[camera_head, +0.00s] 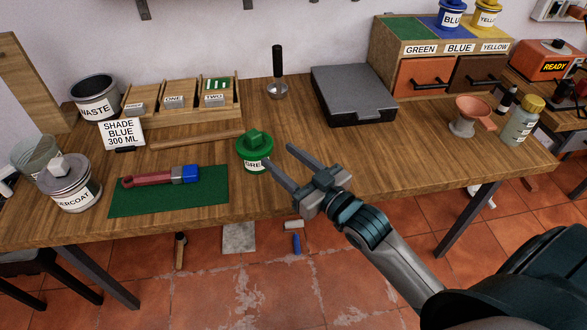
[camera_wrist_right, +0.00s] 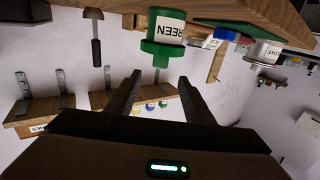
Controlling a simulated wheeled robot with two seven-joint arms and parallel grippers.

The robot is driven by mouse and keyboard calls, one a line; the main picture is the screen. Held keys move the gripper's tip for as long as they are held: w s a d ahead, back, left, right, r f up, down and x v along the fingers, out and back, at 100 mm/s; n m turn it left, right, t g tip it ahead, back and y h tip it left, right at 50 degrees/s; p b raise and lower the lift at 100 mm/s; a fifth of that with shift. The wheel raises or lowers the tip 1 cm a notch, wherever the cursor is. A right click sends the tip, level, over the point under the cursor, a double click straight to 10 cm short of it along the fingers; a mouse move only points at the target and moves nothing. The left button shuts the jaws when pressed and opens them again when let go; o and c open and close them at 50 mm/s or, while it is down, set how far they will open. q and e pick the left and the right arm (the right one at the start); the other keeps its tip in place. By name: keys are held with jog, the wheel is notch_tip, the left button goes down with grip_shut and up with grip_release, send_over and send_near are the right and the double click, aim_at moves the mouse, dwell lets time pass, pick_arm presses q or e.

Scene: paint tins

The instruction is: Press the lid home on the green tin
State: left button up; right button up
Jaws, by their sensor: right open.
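The green tin (camera_head: 254,165) stands upright near the front middle of the wooden bench, its label partly hidden by a finger of my right gripper. A green lid (camera_head: 254,144) with a raised knob is on top of it; I cannot tell whether it sits fully down. My right gripper (camera_head: 279,155) is open and empty, just right of the tin, with its fingers pointing towards it. In the right wrist view the picture is turned over, and the green tin (camera_wrist_right: 168,25) shows beyond the open fingers (camera_wrist_right: 160,85). My left gripper is not in view.
A green mat (camera_head: 140,207) with a red and blue tool lies left of the tin. An undercoat tin (camera_head: 75,190) stands at the far left. A dark flat case (camera_head: 352,95) and a black-handled tool (camera_head: 277,70) are behind.

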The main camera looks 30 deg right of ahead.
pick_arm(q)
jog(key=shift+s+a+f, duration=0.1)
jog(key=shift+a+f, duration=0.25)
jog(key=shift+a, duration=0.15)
pick_arm(e)
jog(key=shift+v, duration=1.5)
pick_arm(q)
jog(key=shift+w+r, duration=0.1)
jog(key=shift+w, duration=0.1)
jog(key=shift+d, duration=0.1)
